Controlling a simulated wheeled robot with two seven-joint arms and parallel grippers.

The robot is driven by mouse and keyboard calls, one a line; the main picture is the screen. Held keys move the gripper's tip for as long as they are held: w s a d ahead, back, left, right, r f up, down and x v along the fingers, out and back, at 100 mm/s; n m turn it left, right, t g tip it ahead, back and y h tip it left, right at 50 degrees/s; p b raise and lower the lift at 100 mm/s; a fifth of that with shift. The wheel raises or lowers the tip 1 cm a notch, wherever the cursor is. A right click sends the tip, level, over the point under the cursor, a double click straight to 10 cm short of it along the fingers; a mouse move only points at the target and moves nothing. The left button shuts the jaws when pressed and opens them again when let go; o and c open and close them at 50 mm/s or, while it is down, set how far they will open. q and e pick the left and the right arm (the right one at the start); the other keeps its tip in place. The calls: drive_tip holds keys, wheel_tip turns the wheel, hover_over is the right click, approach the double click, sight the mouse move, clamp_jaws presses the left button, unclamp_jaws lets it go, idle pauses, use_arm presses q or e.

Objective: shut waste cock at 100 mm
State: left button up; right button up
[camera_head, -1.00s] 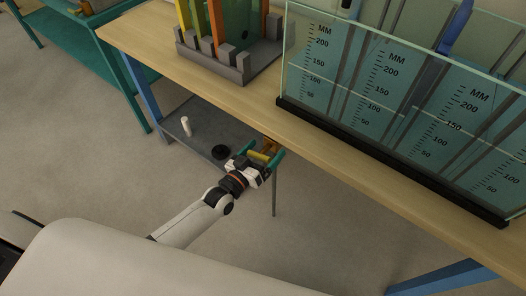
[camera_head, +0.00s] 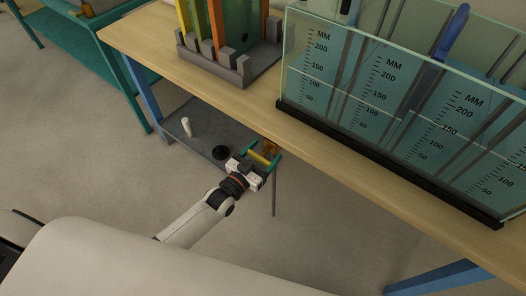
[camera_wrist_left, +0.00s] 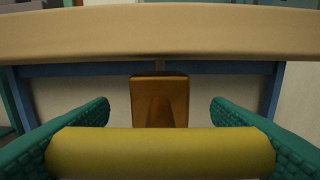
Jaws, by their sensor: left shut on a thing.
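My left gripper (camera_head: 262,163), with teal fingers, is under the front edge of the bench. It is shut on the yellow handle (camera_wrist_left: 160,152) of the waste cock. The handle lies level across the wrist view between the two fingers. The cock's brass body (camera_wrist_left: 160,101) is just beyond it, below the bench top, and also shows in the head view (camera_head: 271,146). The glass flume (camera_head: 400,110) stands on the bench with several MM scales marked 50 to 200. Its water is tinted teal; I cannot read its exact level. My right gripper is out of view.
The wooden bench top (camera_head: 150,47) runs above my left gripper. A grey lower shelf (camera_head: 200,140) holds a white peg (camera_head: 186,127) and a black round piece (camera_head: 220,152). A grey rack (camera_head: 228,68) with coloured strips stands left of the flume. The floor in front is clear.

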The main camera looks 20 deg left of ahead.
use_arm(q)
drive_tip(key=o, duration=1)
drive_tip(key=v, duration=1.2)
